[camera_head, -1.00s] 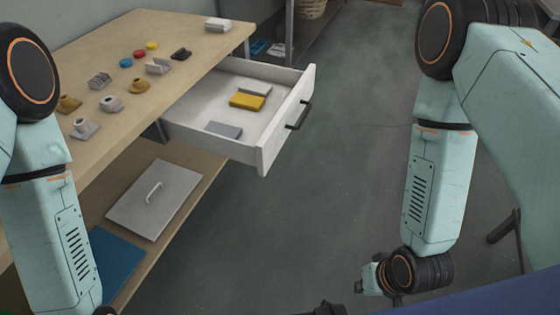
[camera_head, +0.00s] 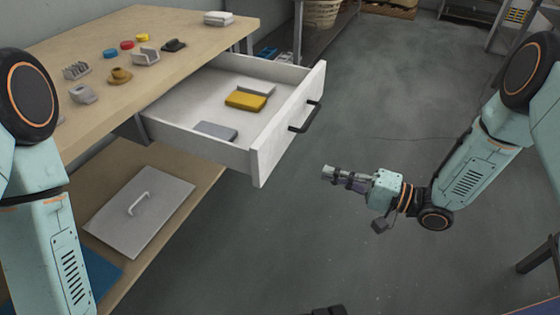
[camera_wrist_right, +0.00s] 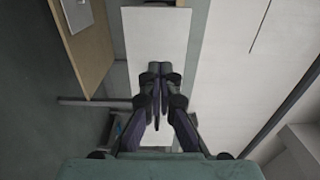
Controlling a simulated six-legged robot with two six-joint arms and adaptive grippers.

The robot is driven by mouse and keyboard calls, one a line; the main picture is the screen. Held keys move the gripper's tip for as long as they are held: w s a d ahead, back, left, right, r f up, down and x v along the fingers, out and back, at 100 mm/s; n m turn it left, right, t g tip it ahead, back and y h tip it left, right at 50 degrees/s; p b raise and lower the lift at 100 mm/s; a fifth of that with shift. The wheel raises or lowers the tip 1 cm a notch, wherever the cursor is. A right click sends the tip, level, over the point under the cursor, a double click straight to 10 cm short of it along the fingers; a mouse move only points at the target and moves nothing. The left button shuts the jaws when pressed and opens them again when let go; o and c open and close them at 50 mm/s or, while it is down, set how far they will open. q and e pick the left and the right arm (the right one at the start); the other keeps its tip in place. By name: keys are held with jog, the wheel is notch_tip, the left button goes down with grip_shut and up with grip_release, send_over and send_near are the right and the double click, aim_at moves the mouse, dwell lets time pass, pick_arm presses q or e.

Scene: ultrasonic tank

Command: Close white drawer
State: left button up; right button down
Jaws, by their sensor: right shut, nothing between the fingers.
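The white drawer (camera_head: 262,160) stands pulled out from the wooden workbench in the head view, with a dark handle (camera_head: 306,116) on its front panel. Inside it lie a yellow block and grey flat pieces. My right gripper (camera_head: 327,173) is shut and empty, to the right of the drawer front and apart from it, pointing left. In the right wrist view my right gripper (camera_wrist_right: 158,70) shows its fingers together, with a white panel (camera_wrist_right: 155,45), seemingly the drawer front, beyond them. My left arm shows at the left edge of the head view, but its gripper is out of view.
The workbench top (camera_head: 75,45) carries several small parts. A grey lid-like panel (camera_head: 140,212) with a handle lies on the lower shelf, near a blue sheet (camera_head: 100,270). A shelf with a basket (camera_head: 322,13) stands behind.

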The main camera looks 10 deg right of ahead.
aim_at(270, 155)
jog(key=b+x, duration=0.2)
jog(key=x, duration=0.4)
jog(key=b+x, duration=0.2)
jog(key=x, duration=0.4)
jog(key=shift+w+f, duration=0.1)
jog(key=shift+f, duration=0.1)
jog(key=shift+w+a+r, duration=0.1)
jog(key=shift+w+a, duration=0.05)
jog(key=shift+a, duration=0.1)
pick_arm(q)
notch_tip(270, 155, down, 4)
jog(key=shift+s+d+f, duration=0.1)
jog(key=shift+s+f, duration=0.05)
jog(key=shift+f, duration=0.05)
pick_arm(e)
jog(key=shift+d, duration=0.1)
jog(key=shift+a, duration=0.2)
